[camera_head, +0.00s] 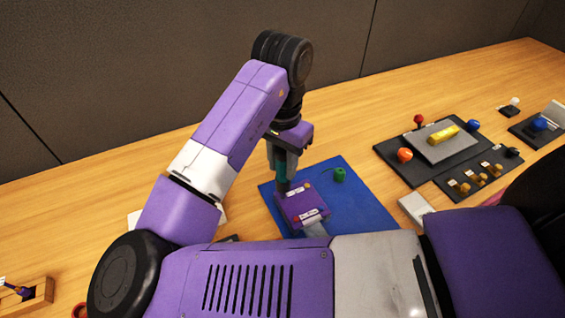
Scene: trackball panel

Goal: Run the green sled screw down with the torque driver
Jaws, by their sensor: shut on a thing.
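My gripper (284,152) is shut on the torque driver (281,172), a teal and dark upright tool. The driver points down at the back left part of a purple block (300,204), which I take to be the sled. Whether its tip touches a screw there is too small to tell. Small coloured screw heads and white labels show on the block's top. No green screw head can be made out on it; the driver covers the back left corner. A green knob-like piece (339,174) stands apart on the blue mat (365,212), behind and right of the block.
My arm hides the mat's front and much of the near table. At right are a dark panel (398,172) with red, orange and blue knobs, and a smaller panel with several brass levers (465,187). A wooden box (38,296) stands at front left. The back left table (110,175) is clear.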

